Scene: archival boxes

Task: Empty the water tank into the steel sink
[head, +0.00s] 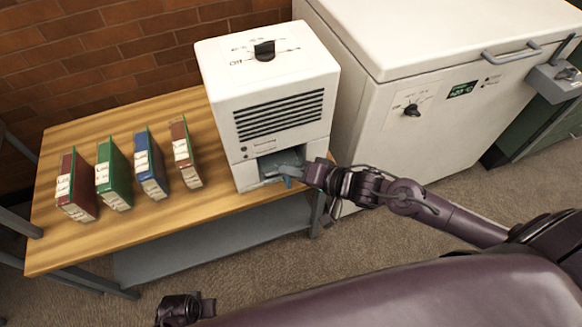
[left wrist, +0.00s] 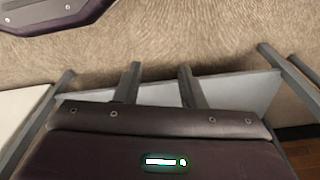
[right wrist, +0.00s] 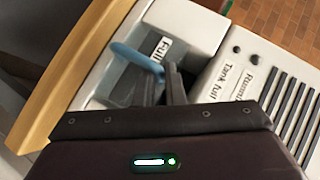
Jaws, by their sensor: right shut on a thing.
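The water tank (head: 278,163) is a bluish, see-through box in the open bay low on the front of the white dehumidifier (head: 224,120). In the right wrist view the tank (right wrist: 128,84) shows a "Full" label and a blue handle (right wrist: 134,56). My right gripper (head: 300,176) is at the bay's front, its fingers (right wrist: 162,80) shut on the handle. My left gripper (left wrist: 158,72) is open and empty, with carpet and a grey shelf beyond it. No steel sink is in view.
The dehumidifier stands on a wooden table (head: 150,222). Several binders (head: 112,172) stand to its left. A white chest freezer (head: 450,130) is close on its right. A brick wall (head: 90,45) is behind.

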